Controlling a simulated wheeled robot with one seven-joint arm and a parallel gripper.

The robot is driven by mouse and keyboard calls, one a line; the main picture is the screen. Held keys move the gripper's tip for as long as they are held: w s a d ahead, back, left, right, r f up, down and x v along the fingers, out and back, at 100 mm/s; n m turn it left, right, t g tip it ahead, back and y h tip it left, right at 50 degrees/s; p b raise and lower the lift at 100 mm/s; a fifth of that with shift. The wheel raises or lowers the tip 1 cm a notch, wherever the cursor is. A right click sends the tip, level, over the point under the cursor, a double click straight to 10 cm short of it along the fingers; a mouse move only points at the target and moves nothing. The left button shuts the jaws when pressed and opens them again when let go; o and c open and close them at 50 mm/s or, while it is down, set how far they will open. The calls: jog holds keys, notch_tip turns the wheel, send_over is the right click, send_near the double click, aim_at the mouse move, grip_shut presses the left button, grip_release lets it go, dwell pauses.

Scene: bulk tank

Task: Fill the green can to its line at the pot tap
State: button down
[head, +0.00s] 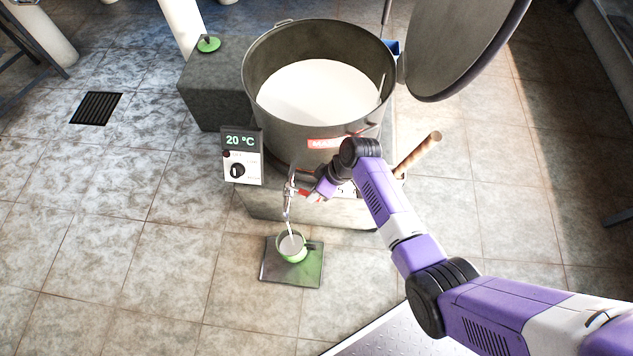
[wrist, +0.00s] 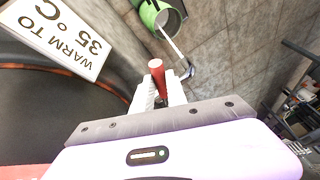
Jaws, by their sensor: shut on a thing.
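The green can (head: 300,257) stands upright on a small dark plate (head: 271,272) on the floor, below the pot tap (head: 288,198). A white stream (head: 290,231) runs from the tap into the can, and white liquid shows inside it. The can's line cannot be made out. The can also shows at the top of the wrist view (wrist: 146,14), with the stream entering its mouth. My gripper (head: 314,196) is at the tap, shut on the red tap handle (wrist: 157,68), which shows between its fingers in the wrist view.
The large metal pot (head: 270,112) holds white liquid. Its control box (head: 240,168) reads 20 °C. A sign (wrist: 62,35) says "WARM TO 35 °C". A raised lid (head: 455,45) is at right and a wooden handle (head: 420,154) juts out below it. Floor around the plate is clear.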

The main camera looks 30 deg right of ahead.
jog(key=shift+a, duration=0.1)
jog(key=c, duration=1.3)
grip_release()
jog(key=shift+p+v, duration=0.9)
jog(key=shift+v, duration=3)
jog(key=shift+s, duration=0.1)
